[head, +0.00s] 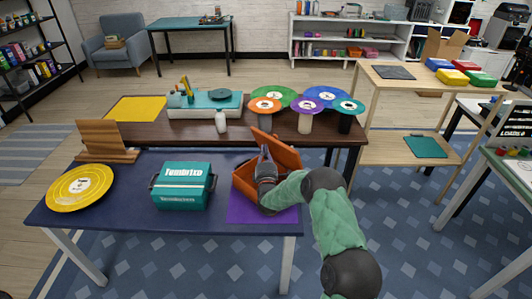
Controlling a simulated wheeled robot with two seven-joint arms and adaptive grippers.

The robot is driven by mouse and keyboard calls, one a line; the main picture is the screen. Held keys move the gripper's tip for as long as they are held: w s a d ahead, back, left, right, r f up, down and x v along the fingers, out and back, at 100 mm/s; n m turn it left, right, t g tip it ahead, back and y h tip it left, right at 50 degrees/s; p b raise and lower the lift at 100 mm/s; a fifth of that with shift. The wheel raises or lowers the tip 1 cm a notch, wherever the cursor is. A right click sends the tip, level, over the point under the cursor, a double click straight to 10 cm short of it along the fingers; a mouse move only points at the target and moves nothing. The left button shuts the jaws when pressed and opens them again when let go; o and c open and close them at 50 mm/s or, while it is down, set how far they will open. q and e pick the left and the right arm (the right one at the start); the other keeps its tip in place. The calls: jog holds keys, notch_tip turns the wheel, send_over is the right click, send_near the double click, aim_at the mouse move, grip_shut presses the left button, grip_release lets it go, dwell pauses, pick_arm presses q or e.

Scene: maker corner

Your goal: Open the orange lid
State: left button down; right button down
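An orange box (242,181) stands on a purple mat (240,212) at the right end of the dark blue table. Its orange lid (285,154) is raised and tilted back at the far side of the box. My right gripper (265,150) is over the box, just in front of the lid, and hides part of both. Whether its fingers touch the lid or are open or shut is too small to tell. My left gripper is not in view.
A teal cooler box (183,186) stands left of the orange box, with a gap between. A yellow disc (79,186) and a wooden stand (104,142) are further left. Behind, a brown table holds a white bottle (221,122), a turntable and several coloured discs.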

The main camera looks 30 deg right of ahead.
aim_at(270, 143)
jog(key=shift+d, duration=0.25)
jog(key=shift+r, duration=0.1)
jog(key=shift+d+r, duration=0.1)
jog(key=shift+w+d+r+m+g+p, duration=0.2)
jog(key=shift+d+r+m+g+p, duration=0.15)
jog(key=shift+d+m+p, duration=0.15)
jog(key=shift+w+d+r+m+g+p, duration=0.15)
jog(key=shift+d+r+m+g+p, duration=0.1)
jog(key=shift+d+r+m+p, duration=0.25)
jog(key=d, duration=0.1)
jog(key=d+m+g+p, duration=0.1)
jog(key=w+d+g+y+p, duration=0.1)
jog(key=shift+d+r+m, duration=0.35)
jog(key=shift+r+m, duration=0.05)
jog(key=shift+w+d+m+g, duration=0.15)
jog(key=shift+d+m+g, duration=0.15)
jog(key=shift+d, duration=0.35)
jog(key=shift+w+d, duration=0.2)
jog(key=shift+d, duration=0.5)
jog(key=shift+f, duration=0.1)
